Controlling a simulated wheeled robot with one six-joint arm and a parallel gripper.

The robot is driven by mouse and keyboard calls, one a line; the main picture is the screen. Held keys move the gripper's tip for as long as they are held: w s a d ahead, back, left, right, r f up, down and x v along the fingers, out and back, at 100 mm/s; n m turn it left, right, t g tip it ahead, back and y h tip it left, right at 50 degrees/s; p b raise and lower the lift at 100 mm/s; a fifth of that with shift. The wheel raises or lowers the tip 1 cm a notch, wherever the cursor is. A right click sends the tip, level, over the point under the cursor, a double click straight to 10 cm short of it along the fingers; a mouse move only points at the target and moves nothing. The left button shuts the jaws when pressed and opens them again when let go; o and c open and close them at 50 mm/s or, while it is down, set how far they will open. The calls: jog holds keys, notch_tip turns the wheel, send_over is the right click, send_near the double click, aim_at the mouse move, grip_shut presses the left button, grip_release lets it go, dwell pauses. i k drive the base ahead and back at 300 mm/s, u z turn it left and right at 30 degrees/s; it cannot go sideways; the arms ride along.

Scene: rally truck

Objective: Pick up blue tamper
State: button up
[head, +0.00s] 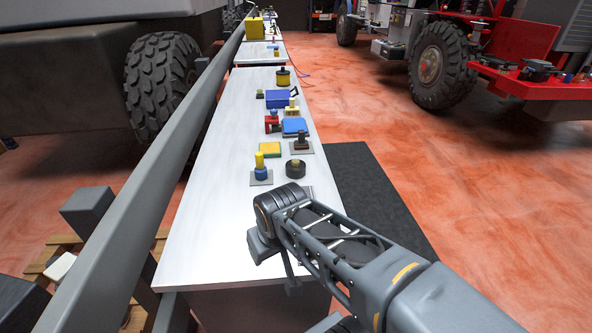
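A tamper-like tool with a blue base (261,173) and a yellow upright handle stands on a small grey plate on the white table. It is the closest match to the blue tamper. My arm reaches in from the lower right, and its end, with my gripper (263,246), is over the near part of the table. It is on the near side of the blue-based tool and apart from it. The fingers are not clearly visible, so I cannot tell whether they are open or shut. I see nothing held.
A black round item (296,169), a dark tool on a grey plate (301,147), a yellow-green block (270,150) and a blue block (294,127) stand nearby. A blue box (277,99) is farther back. A long grey beam (150,190) runs along the table's left. The near left tabletop is clear.

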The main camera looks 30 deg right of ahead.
aim_at(261, 171)
jog(key=k, duration=1.65)
jog(key=z, duration=1.3)
jog(key=i, duration=4.3)
jog(key=u, duration=2.5)
